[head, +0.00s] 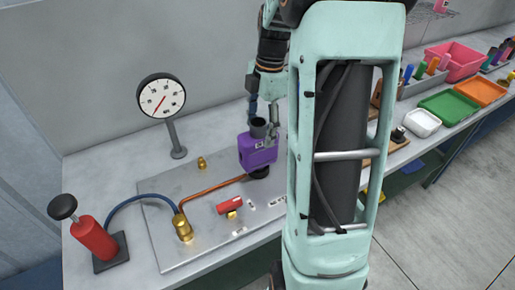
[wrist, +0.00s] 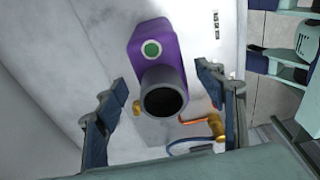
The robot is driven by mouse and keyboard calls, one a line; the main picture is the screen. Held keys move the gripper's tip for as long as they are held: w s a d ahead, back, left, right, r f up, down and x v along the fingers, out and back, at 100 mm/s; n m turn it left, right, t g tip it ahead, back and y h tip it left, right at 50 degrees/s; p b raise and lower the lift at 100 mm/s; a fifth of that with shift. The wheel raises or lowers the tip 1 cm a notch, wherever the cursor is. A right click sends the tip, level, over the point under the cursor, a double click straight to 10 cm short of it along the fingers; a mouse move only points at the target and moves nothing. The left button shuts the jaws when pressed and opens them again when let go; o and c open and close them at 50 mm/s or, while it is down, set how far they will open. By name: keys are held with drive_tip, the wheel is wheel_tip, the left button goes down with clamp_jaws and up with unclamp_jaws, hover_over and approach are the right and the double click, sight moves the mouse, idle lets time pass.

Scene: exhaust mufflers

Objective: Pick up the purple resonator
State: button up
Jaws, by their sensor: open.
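The purple resonator (head: 258,152) stands upright at the right part of the metal plate, with a dark pipe on top and a dark end below. In the wrist view the purple resonator (wrist: 151,48) shows a green round mark, and its dark open pipe points at the camera. My gripper (head: 264,118) is at the resonator's top in the head view. In the wrist view my gripper (wrist: 165,85) is open, with one finger on each side of the pipe and gaps between. Contact is not visible there. My arm hides what lies to the right of the resonator.
A metal plate (head: 165,220) carries a copper pipe (head: 212,189), a brass fitting (head: 182,227) and a red-handled valve (head: 229,205). A gauge (head: 161,96) on a post and a red hand pump (head: 93,236) stand at left. Coloured trays and a pink bin (head: 455,60) are at right.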

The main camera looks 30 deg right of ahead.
sight(256, 144)
drive_tip(key=f, duration=0.2)
drive_tip(key=a+f, duration=0.1)
drive_tip(key=f, duration=0.2)
drive_tip(key=shift+a+f+p, duration=0.15)
drive_tip(key=shift+f+p, duration=0.15)
drive_tip(key=shift+p, duration=0.05)
drive_tip(key=shift+s, duration=0.1)
drive_tip(key=shift+c, duration=0.2)
drive_tip(key=c, duration=1)
drive_tip(key=shift+r, duration=0.1)
drive_tip(key=shift+c, duration=0.6)
drive_tip(key=shift+r, duration=0.1)
